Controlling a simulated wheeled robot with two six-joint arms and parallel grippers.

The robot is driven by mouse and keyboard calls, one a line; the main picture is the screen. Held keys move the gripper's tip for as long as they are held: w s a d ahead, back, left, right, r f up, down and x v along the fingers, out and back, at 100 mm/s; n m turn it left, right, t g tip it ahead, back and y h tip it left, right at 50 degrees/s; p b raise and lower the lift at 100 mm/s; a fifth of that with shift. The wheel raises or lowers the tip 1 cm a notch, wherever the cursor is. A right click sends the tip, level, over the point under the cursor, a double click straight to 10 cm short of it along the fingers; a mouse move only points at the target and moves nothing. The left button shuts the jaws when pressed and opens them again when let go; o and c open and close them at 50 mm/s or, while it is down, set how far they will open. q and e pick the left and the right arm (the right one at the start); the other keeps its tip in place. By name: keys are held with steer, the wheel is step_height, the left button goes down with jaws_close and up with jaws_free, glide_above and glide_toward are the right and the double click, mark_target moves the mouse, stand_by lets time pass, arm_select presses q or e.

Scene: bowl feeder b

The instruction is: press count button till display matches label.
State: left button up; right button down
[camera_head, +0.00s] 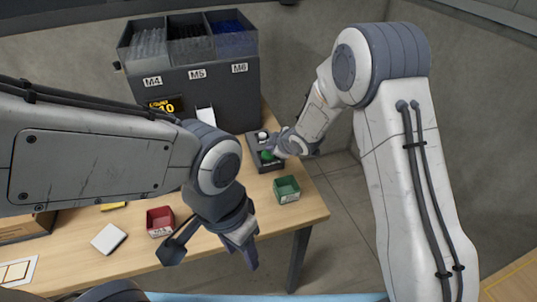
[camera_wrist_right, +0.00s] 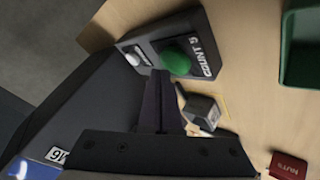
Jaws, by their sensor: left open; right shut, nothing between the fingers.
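The button box (camera_head: 254,161) stands on the table beside the dark feeder and carries a green button (camera_head: 267,156) and a white button (camera_head: 262,136). In the right wrist view, the green button (camera_wrist_right: 176,62) has lettering beside it that seems to read COUNT and a 9. My right gripper (camera_wrist_right: 160,74) is shut and empty, its tips close to the green button; contact cannot be told. A yellow-on-black display (camera_head: 166,105) on the feeder seems to show 10, partly hidden by my left arm. My left gripper (camera_head: 212,250) is open and empty near the table's front edge.
The feeder (camera_head: 232,95) has bins marked M4, M5 and M6. A green bin (camera_head: 287,190) stands in front of the button box. A red bin (camera_head: 160,221) and a white block (camera_head: 109,238) sit left. A small grey block (camera_wrist_right: 202,110) shows near the buttons.

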mark_target(271, 156)
steer(key=shift+f, duration=0.25)
steer(key=shift+f+b, duration=0.5)
steer(key=shift+b, duration=0.05)
stand_by(0.4)
steer(key=shift+r, duration=0.1)
steer(key=shift+r+p, duration=0.75)
steer(key=shift+r, duration=0.05)
step_height(271, 156, up, 5)
steer(key=p, duration=0.4)
steer(key=shift+r, duration=0.1)
stand_by(0.3)
stand_by(0.5)
